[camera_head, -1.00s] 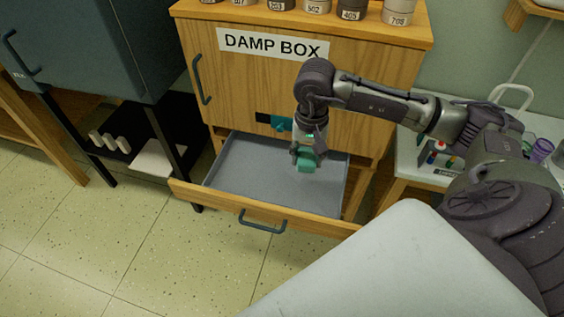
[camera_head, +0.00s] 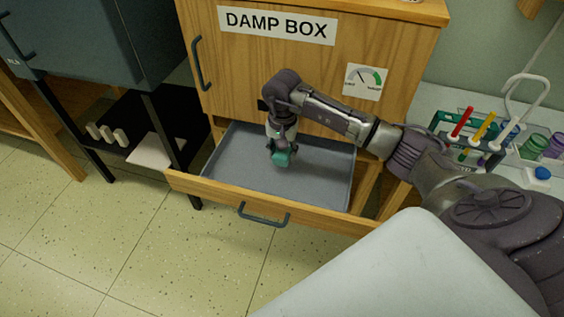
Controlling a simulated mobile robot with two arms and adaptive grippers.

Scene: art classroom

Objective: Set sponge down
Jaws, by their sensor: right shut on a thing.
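The sponge (camera_head: 281,160) is a small teal block. My right gripper (camera_head: 281,152) points down and is shut on it. Gripper and sponge are over the open drawer (camera_head: 232,191) of the wooden damp box (camera_head: 226,70). The drawer has a grey tray inside (camera_head: 322,182), and no other thing shows in it. I cannot tell whether the sponge touches the tray floor. My left gripper is not in view.
The drawer's front has a dark handle (camera_head: 263,217). A round gauge (camera_head: 365,80) is on the box front. At the right, a pale table holds a rack with coloured tools (camera_head: 470,135) and jars (camera_head: 535,146). A dark cabinet (camera_head: 95,40) stands left. The floor in front is clear.

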